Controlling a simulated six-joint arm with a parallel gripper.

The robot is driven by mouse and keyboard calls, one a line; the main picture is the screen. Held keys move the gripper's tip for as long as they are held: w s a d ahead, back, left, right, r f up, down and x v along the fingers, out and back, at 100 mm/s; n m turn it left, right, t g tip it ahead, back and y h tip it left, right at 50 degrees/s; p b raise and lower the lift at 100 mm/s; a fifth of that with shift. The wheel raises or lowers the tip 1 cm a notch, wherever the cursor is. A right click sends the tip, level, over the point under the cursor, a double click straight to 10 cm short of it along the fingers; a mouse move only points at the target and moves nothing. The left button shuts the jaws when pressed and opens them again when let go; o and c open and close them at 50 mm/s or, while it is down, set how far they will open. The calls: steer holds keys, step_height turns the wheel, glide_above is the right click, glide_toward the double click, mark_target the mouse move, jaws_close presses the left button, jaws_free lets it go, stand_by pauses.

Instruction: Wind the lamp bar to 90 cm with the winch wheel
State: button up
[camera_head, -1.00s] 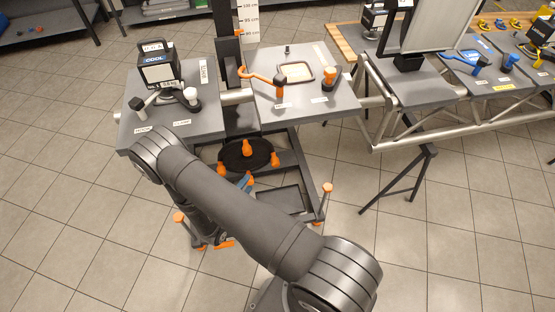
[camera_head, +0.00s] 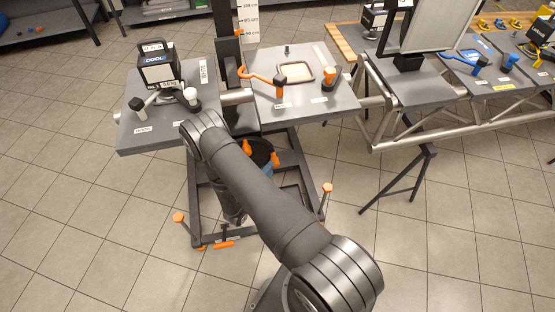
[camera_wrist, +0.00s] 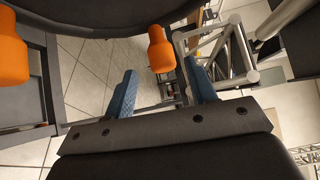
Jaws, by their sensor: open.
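The winch wheel is a black disc (camera_head: 262,150) with orange knobs, low on the stand and partly hidden by my arm in the head view. In the wrist view its dark rim (camera_wrist: 110,12) crosses the top. One orange knob (camera_wrist: 160,50) shows beyond and between the blue fingers of my gripper (camera_wrist: 162,86); another orange knob (camera_wrist: 12,55) is at the far left. My gripper is open, with nothing clearly held; I cannot tell how deep the knob sits between the fingers. A white height scale (camera_head: 248,22) stands on the mast behind. The lamp bar cannot be clearly made out.
Grey panels flank the mast: the left one (camera_head: 165,128) carries a lamp box (camera_head: 158,68), the right one (camera_head: 340,103) an orange crank (camera_head: 265,77). A truss (camera_head: 440,125) runs to the right. Stand legs with orange-tipped feet (camera_head: 327,187) surround the wheel.

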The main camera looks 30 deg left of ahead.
mark_target(277, 160)
steer(key=w, duration=0.7)
steer(key=shift+c, duration=0.2)
steer(key=shift+s, duration=0.1)
jaws_close()
